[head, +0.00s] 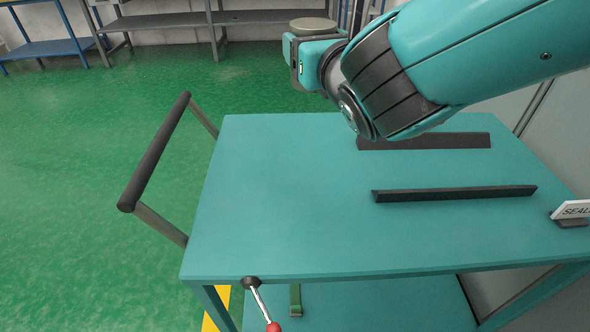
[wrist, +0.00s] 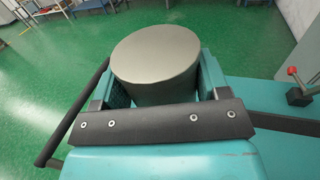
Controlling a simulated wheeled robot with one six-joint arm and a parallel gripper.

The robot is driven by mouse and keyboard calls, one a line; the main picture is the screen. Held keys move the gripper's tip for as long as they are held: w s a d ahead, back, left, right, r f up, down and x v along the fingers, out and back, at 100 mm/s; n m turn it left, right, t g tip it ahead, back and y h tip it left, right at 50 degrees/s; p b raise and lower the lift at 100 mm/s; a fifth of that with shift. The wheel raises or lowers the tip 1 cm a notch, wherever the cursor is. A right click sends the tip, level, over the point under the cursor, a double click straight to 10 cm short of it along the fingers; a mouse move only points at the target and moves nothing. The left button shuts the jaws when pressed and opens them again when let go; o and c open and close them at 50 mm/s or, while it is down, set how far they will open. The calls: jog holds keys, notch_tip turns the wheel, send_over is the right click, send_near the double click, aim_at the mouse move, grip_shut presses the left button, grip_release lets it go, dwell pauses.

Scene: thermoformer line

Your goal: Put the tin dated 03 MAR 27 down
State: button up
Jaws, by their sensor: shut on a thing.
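My gripper (wrist: 152,98) is shut on a round tin (wrist: 157,52), which stands between its two teal fingers in the wrist view. The tin has a plain grey-beige top. No date shows on the faces in view. In the head view my gripper (head: 308,52) is at the top, beyond the far edge of the trolley, and the tin (head: 313,25) shows as a pale round top.
A teal trolley top (head: 270,215) has two dark rails, a near one (head: 455,194) and a far one (head: 460,141); its left half is clear. A dark handle (head: 155,155) juts out left. A "SEAL..." sign (head: 574,210) stands at the right edge. Shelving (head: 165,20) is behind.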

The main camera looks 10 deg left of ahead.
jog(key=shift+s+a+f+y+b, duration=0.15)
jog(key=shift+f+b, duration=0.1)
jog(key=shift+f, duration=0.35)
jog(key=shift+a+f+y+b, duration=0.1)
jog(key=shift+f+y+b, duration=0.1)
jog(key=shift+f, duration=0.35)
jog(key=b, duration=0.9)
send_over(306, 182)
notch_tip(306, 182, down, 20)
jog(key=shift+r, duration=0.3)
jog(key=o, duration=1.1)
jog(key=shift+f, duration=0.2)
